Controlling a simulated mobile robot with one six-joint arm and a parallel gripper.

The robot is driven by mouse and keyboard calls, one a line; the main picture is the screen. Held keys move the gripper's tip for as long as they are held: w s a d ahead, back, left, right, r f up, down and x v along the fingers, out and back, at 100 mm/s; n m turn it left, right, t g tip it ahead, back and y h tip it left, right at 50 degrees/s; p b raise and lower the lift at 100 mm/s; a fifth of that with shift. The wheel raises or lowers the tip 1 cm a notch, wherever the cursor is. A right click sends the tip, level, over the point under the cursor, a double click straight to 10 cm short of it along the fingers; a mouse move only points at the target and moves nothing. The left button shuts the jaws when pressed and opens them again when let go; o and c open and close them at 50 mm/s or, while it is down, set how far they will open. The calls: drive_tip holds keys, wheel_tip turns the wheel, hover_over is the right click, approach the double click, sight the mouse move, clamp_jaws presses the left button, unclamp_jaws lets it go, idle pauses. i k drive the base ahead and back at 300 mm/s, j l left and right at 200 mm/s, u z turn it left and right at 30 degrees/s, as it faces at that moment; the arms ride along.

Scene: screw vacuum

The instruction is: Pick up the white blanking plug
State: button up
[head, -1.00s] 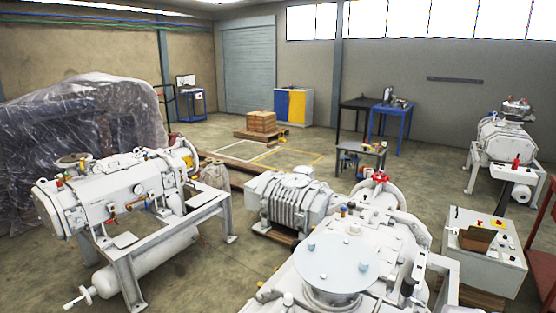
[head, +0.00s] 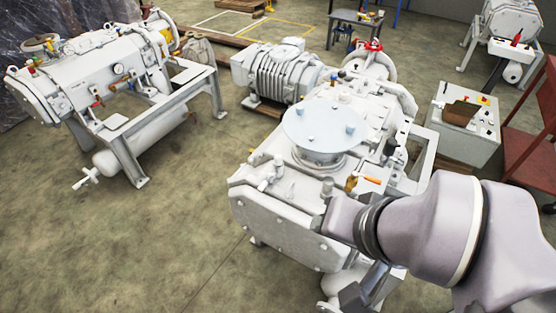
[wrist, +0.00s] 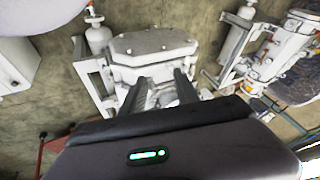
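I cannot make out the white blanking plug for certain; several small pale fittings show on the white vacuum pump (head: 290,215), and any of them is too small to name. The pump stands in the middle of the head view, with a round flange plate (head: 322,125) on top. In the wrist view the machine (wrist: 150,45) lies beyond my fingers. My gripper (wrist: 158,88) is open, its two dark fingers apart, with nothing clearly held between them. In the head view my arm reaches in from the right, over the pump's near right corner, and partly hides it.
Another white machine (head: 95,75) on a frame stands at the left. A grey control box (head: 465,125) and a red rack (head: 530,150) are at the right. An orange-handled tool (head: 368,180) lies on the pump. The floor (head: 180,235) at front left is clear.

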sight(278, 162)
drive_tip(key=j+z, duration=0.25)
drive_tip(key=j, duration=0.4)
drive_tip(key=j+z, duration=0.3)
drive_tip(key=j, duration=0.4)
drive_tip(key=k+j+z, duration=0.1)
drive_tip(key=j+z, duration=0.15)
drive_tip(key=j, duration=0.4)
drive_tip(key=i+j+z, duration=0.35)
drive_tip(key=j, duration=0.35)
drive_tip(key=i+j+z, duration=0.35)
drive_tip(key=j, duration=0.4)
drive_tip(key=i+j+z, duration=0.2)
drive_tip(key=j, duration=0.25)
drive_tip(key=j+z, duration=0.15)
drive_tip(key=j, duration=0.25)
